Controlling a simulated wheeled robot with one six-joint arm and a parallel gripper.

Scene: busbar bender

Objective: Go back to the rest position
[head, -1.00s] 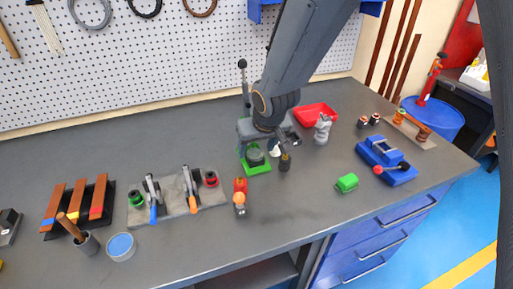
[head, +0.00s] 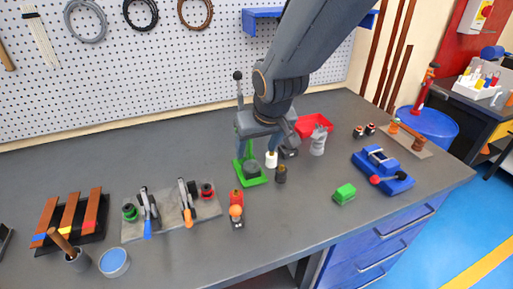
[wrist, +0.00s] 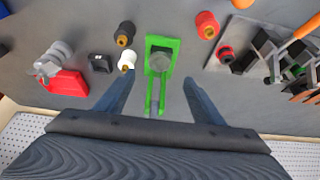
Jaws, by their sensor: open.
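My gripper (head: 265,146) is open and empty. It is raised above the bench at the green stand, fingers pointing down. In the wrist view the two blue-grey fingers (wrist: 158,88) are spread wide apart, with nothing held between them. The green stand (head: 250,176), with a dark round piece (head: 252,168) on it, lies beyond and between the fingertips in the wrist view (wrist: 161,44). A white-bodied small piece (head: 271,159) and a dark one (head: 281,174) stand just right of the stand in the head view, apart from the fingers.
A clamp fixture (head: 170,217) and red-orange piece (head: 236,209) sit left. The pegboard (head: 180,75) rises behind. The back-left bench is clear.

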